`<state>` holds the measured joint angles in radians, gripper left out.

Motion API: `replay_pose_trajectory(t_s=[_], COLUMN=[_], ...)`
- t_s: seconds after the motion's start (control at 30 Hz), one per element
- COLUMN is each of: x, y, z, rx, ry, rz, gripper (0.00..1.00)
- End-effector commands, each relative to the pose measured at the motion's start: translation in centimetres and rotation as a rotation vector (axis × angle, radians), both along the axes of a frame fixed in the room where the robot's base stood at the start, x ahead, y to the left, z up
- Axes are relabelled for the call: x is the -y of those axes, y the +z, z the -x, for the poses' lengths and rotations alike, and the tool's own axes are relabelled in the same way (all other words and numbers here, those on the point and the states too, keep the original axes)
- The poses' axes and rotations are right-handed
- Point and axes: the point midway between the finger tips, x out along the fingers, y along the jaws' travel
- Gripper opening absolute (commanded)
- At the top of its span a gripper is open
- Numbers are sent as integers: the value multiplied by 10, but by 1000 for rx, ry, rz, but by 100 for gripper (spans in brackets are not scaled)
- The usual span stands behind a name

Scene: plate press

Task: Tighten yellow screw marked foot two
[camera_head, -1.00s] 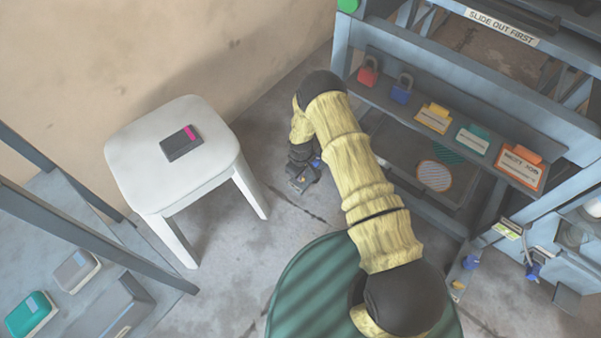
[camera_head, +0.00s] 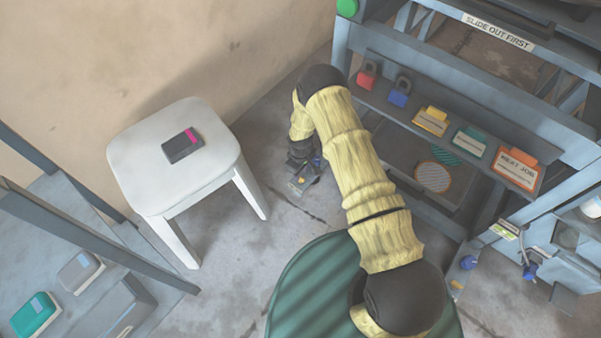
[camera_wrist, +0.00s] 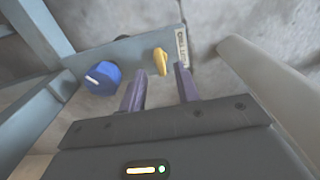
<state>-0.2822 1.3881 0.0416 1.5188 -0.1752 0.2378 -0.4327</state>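In the wrist view, a yellow screw (camera_wrist: 160,61) with a flat wing-like head stands on a blue-grey plate (camera_wrist: 135,50). A label (camera_wrist: 181,47) is at the plate's end; its text is too small to read surely. A blue knob (camera_wrist: 102,77) with a white line sits left of the screw. My gripper (camera_wrist: 160,80) is open and empty, its two dark fingers apart. The screw shows between and just beyond the fingertips, not visibly touched. In the head view my gripper (camera_head: 308,178) is low near the press's left leg, and the arm partly hides that area.
A white stool (camera_head: 140,180) with a dark device stands left of my gripper. The press frame (camera_head: 480,110) with hanging tags and padlocks is at right. Bare floor lies between stool and press.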

Motion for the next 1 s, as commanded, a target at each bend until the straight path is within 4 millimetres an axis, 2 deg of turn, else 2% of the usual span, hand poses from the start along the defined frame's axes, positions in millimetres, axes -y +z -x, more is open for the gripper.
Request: replay_pose_trajectory(t_s=[0.03, 0.1, 0.6, 0.8, 1.0], x=[0, 0, 0, 0, 0], y=[16, 30, 127, 145, 146], z=[0, -1, 0, 0, 0], rx=[1, 1, 0, -1, -1], ry=[0, 0, -1, -1, -1], rz=[-1, 0, 0, 0, 0], gripper=[32, 32, 32, 32, 32])
